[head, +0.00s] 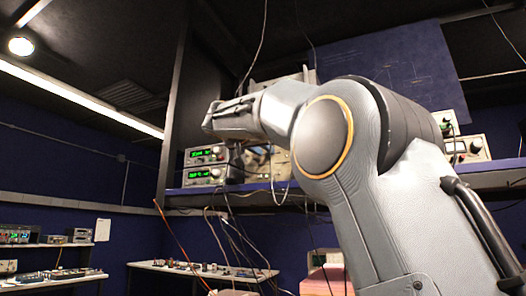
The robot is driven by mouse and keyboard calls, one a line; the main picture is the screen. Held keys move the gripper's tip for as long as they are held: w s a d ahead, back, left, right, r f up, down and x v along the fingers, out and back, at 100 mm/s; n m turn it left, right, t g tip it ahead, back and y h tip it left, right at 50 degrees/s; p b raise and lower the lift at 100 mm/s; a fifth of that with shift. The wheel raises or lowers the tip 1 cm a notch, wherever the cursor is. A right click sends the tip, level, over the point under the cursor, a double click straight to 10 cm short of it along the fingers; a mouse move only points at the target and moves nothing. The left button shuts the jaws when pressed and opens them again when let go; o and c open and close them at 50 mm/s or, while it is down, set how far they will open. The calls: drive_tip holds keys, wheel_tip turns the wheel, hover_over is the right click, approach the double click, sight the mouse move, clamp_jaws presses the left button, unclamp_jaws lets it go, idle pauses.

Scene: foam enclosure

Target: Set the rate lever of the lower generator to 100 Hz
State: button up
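Two generators with green lit displays are stacked on the shelf left of centre in the head view. The upper generator (206,154) sits directly on the lower generator (203,175). Both show knobs and cables on the front; the digits and the rate lever are too small to make out. My arm reaches across from the lower right, and its far end is above and slightly right of the generators. My gripper's fingers cannot be made out there, so I cannot tell whether they are open or touching anything.
The blue-edged shelf (300,192) runs behind my arm. More instruments (466,149) stand on it at the right. Loose cables (232,235) hang below the generators. A low bench (205,270) with small parts stands beneath. Another bench with instruments (28,234) is at far left.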

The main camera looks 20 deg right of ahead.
drive_tip(key=shift+s, duration=0.1)
drive_tip(key=b+v, duration=0.3)
drive_tip(key=v, duration=0.4)
drive_tip(key=shift+s+a, duration=0.25)
idle(0.4)
